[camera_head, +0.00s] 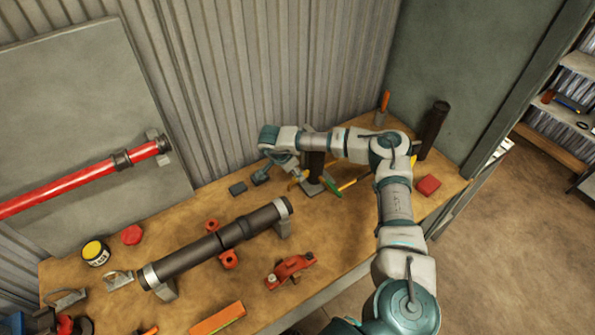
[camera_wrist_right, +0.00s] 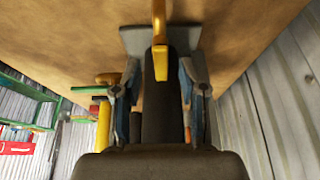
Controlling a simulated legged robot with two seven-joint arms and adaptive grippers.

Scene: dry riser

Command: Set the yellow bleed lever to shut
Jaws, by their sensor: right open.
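The yellow bleed lever (camera_wrist_right: 161,62) shows in the right wrist view, along a dark upright body that stands on a grey base plate (camera_wrist_right: 133,40). In the head view the dark post (camera_head: 315,166) stands on the bench, with a bit of the yellow lever (camera_head: 295,182) beside it; my right arm partly hides it. My right gripper (camera_head: 294,168) is open at the post. In the right wrist view its fingers (camera_wrist_right: 158,90) lie on either side of the dark body and lever. I cannot tell whether they touch. My left gripper is out of view.
A dark pipe (camera_head: 215,243) in supports lies along the bench (camera_head: 200,285). A yellow-handled tool (camera_head: 352,183), a red block (camera_head: 428,185) and a dark cylinder (camera_head: 433,130) lie or stand near my right arm. A corrugated wall (camera_head: 250,80) rises behind.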

